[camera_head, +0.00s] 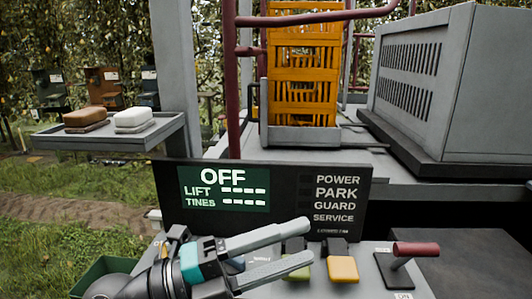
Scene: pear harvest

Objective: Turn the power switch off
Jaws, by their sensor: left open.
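The control panel's grey top (375,290) carries several controls. A lever with a red handle (415,249) stands at its right, with small lettering by its base. A yellow-capped control (343,268) is left of it, and a green one (298,272) is partly hidden behind my gripper. I cannot tell which is the power switch. The display board (335,228) behind reads OFF, LIFT and TINES on green, with POWER, PARK, GUARD and SERVICE at right. My left gripper (306,244) is open and empty over the panel's left part, its fingers pointing right. My right gripper is out of view.
An orange crate (302,65) stands behind the board, beside dark red rails (231,90). A large grey vented box (490,90) is at the right. A grey shelf (90,141) at left holds a brown and a white block. A green bin (100,275) is at lower left.

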